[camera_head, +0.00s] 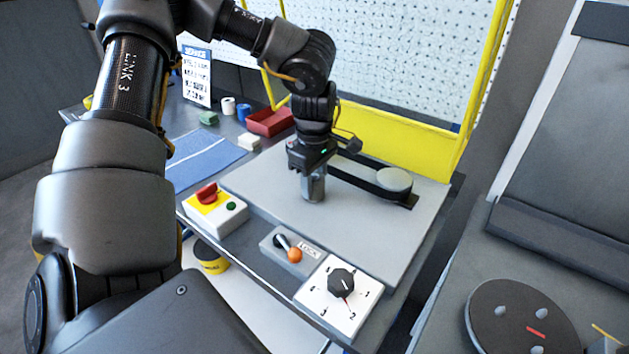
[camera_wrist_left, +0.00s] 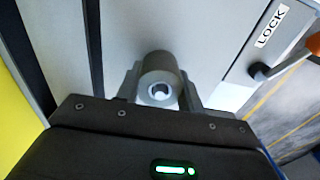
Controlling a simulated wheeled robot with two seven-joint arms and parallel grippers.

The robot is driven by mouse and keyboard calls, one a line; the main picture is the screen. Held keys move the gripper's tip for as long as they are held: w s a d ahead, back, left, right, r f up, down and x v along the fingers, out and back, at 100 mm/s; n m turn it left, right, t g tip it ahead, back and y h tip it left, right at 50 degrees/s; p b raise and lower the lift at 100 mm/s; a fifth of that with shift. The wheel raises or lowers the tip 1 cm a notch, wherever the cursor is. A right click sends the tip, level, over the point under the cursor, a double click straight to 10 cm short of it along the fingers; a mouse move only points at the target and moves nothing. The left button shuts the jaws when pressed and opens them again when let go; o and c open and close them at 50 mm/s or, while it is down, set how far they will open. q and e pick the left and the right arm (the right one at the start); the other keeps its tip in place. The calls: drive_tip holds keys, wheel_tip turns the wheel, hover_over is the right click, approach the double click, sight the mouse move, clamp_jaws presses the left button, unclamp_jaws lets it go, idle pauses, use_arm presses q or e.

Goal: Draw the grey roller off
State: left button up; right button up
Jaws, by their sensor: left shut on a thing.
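The grey roller (camera_head: 312,188) is a short upright cylinder on the light grey plate (camera_head: 400,234) of the machine. My left gripper (camera_head: 312,172) comes down from above and is shut on it. In the left wrist view the grey roller (camera_wrist_left: 160,80) sits between the two fingers of the left gripper (camera_wrist_left: 162,88), with its round end and centre hole showing. Whether the roller's lower end touches the plate is hard to tell. My right gripper is not in view.
A LOCK lever with an orange knob (camera_head: 295,255), a black dial (camera_head: 341,283) and a red switch box (camera_head: 207,194) line the front. A yellow frame (camera_head: 395,125) stands behind.

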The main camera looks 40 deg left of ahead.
use_arm(q)
drive_tip(key=c, duration=0.5)
drive_tip(key=shift+r, duration=0.1)
drive_tip(key=shift+r, duration=0.1)
drive_tip(key=shift+r+p, duration=0.75)
drive_tip(key=shift+r, duration=0.3)
drive_tip(key=shift+r+p, duration=0.45)
drive_tip(key=shift+r, duration=0.25)
drive_tip(key=shift+r+p, duration=0.5)
drive_tip(key=shift+r, duration=0.4)
drive_tip(key=shift+r+p, duration=0.35)
drive_tip(key=shift+r, duration=0.15)
drive_tip(key=shift+r+p, duration=0.5)
drive_tip(key=shift+r, duration=0.35)
